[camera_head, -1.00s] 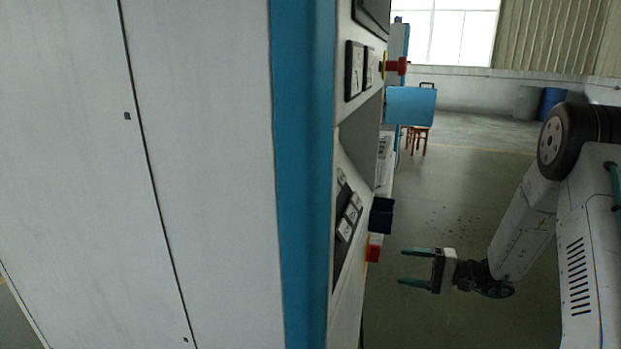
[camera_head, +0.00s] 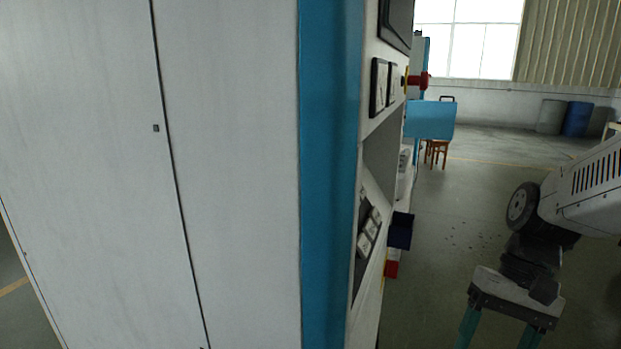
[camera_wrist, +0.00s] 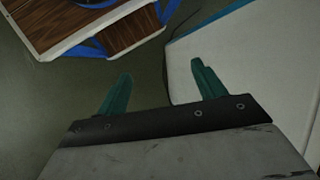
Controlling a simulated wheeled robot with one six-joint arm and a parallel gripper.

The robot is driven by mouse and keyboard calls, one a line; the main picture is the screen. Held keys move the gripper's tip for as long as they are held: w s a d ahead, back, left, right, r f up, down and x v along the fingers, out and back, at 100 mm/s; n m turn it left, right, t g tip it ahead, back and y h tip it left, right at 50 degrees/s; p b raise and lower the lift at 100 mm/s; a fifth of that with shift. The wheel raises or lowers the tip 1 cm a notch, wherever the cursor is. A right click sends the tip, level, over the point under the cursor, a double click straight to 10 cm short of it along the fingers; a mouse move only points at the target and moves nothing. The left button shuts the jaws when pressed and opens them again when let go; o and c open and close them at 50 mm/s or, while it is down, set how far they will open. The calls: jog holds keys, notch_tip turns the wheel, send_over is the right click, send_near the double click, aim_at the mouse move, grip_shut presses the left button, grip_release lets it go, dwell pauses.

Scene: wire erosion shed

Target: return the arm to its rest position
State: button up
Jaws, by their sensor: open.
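My gripper (camera_head: 497,334) is at the lower right of the head view, pointing down, with its two green fingers spread apart and cut off by the bottom edge. In the wrist view my gripper (camera_wrist: 160,88) shows both green fingers wide apart with nothing between them. My arm comes in from the right edge of the head view and bends down at the wrist. The gripper stands apart from the machine, over the floor.
A large white machine cabinet (camera_head: 235,180) with a blue corner fills the left. Its front bears a red knob (camera_head: 418,81) and a dark blue bin (camera_head: 400,230). A stool (camera_head: 436,152) and barrels (camera_head: 577,119) stand behind. A wooden-topped table (camera_wrist: 65,25) shows in the wrist view.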

jog(key=s+r+n+t+h, duration=0.2)
jog(key=s+r+t+h, duration=0.1)
jog(key=s+r+t, duration=0.2)
jog(key=shift+s+r+n+h, duration=0.4)
jog(key=shift+s+r, duration=0.7)
jog(key=shift+s, duration=0.15)
